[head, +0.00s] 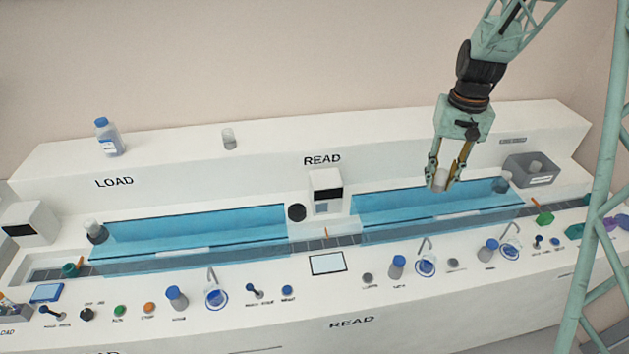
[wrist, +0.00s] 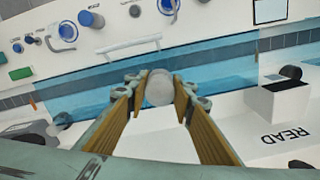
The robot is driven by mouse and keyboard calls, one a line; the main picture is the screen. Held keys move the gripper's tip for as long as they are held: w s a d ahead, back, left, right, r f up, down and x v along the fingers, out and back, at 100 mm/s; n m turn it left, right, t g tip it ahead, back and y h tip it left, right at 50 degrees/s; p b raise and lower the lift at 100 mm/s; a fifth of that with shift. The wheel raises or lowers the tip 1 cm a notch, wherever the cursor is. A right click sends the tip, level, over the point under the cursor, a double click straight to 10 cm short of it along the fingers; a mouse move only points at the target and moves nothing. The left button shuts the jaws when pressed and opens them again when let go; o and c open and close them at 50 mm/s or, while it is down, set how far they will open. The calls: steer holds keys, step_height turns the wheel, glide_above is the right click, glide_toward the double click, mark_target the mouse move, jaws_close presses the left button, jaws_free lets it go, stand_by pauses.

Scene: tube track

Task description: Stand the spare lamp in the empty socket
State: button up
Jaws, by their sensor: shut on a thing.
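My gripper (head: 440,182) is shut on a pale, whitish lamp (head: 441,179) and holds it above the right-hand blue channel. In the wrist view the rounded end of the lamp (wrist: 160,88) shows between the fingertips (wrist: 160,92); its lower part is hard to make out. A dark round socket (head: 297,212) with nothing standing in it is left of the white box under READ. It also shows in the wrist view (wrist: 291,71), well to the right of the gripper. Another pale lamp (head: 92,227) stands in a dark socket at the far left.
The white READ box (head: 326,190) stands between the gripper and the empty socket. Clear walls edge the blue channels. Knobs and bottles line the front panel (head: 177,298).

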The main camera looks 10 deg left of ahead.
steer(key=shift+d, duration=0.7)
steer(key=shift+a, duration=0.1)
